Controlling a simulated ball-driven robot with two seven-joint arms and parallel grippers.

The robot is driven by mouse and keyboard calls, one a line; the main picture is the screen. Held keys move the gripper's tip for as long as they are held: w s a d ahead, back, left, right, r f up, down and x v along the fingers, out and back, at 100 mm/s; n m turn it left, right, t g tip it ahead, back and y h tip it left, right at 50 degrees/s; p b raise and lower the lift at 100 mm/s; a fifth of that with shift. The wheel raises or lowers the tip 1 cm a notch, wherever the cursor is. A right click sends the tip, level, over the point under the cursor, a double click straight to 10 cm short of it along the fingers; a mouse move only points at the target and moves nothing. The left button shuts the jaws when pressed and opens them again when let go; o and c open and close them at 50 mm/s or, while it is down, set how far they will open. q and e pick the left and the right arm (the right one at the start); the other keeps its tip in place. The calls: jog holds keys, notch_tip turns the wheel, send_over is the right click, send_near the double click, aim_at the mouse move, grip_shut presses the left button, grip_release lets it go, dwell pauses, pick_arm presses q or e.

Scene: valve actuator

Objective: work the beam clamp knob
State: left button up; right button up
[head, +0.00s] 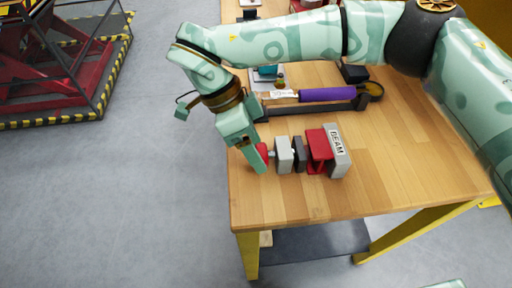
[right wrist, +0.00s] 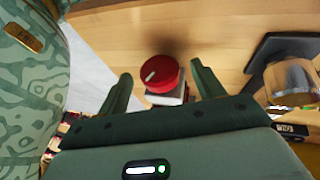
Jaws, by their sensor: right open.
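The beam clamp (head: 285,155) sits on the wooden table near its front left corner, with grey blocks and a red knob (head: 262,151) at its left end. A red piece (head: 318,150) and a grey block marked BEAM (head: 337,150) form its right end. My right gripper (head: 257,158) is at the knob and partly hides it in the head view. In the right wrist view the round red knob (right wrist: 162,73) with a white mark lies between and just beyond the spread fingers (right wrist: 160,85); contact cannot be told. My left gripper is not in view.
Behind the clamp lies a dark holder with a purple-handled tool (head: 327,95). The wooden table (head: 400,170) is bare to the right of the clamp. A red lift with striped edges (head: 60,70) stands on the floor at the left.

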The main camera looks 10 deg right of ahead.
jog(key=shift+s+d+f, duration=0.15)
jog(key=shift+d+f, duration=0.05)
jog(key=shift+f, duration=0.3)
jog(key=c, duration=1)
jog(key=shift+r, duration=0.1)
